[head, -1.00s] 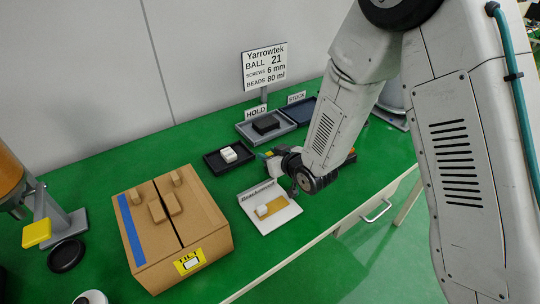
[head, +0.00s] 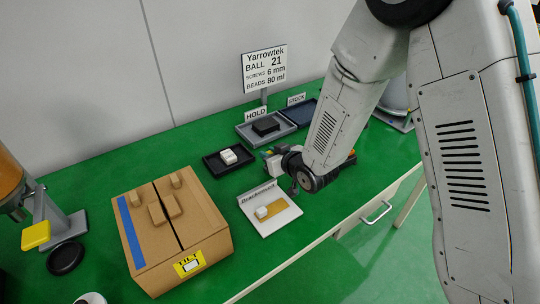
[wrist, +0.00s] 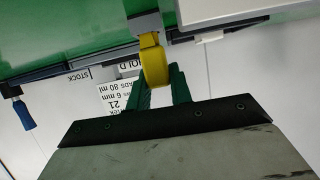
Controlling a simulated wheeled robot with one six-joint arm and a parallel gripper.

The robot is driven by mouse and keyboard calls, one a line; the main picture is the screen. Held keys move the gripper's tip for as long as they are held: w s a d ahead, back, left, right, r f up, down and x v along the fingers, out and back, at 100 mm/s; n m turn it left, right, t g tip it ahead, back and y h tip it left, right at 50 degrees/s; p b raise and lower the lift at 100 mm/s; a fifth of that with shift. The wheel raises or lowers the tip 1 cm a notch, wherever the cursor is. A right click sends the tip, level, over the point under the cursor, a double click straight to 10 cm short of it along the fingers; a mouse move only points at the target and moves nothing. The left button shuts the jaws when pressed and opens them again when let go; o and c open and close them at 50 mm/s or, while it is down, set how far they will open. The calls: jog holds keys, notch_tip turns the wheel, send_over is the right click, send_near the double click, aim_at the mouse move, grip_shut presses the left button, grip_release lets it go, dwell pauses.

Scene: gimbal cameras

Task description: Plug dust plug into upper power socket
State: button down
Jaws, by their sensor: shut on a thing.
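My gripper (wrist: 160,80) shows in the wrist view as two green fingers, close together around a yellow piece (wrist: 153,62). I cannot tell for sure that this piece is the dust plug. Its far end is close to a grey part (wrist: 145,24); whether they touch is unclear. In the head view my gripper (head: 270,157) is low over the green table, right of a black tray, and mostly hidden by my wrist. A pale block (head: 274,165) shows at its fingers. I cannot make out the upper power socket in either view.
A black tray (head: 211,166) holds a white block. A sloped white Brackenwell stand (head: 288,218) is in front of my gripper. Behind are the HOLD tray (head: 285,127) and the STOCK tray (head: 304,119). A cardboard box (head: 200,238) stands at left. Bare green table (head: 345,190) lies right of the stand.

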jog(key=shift+r, duration=0.7)
dwell(0.3)
jog(key=shift+r, duration=1.4)
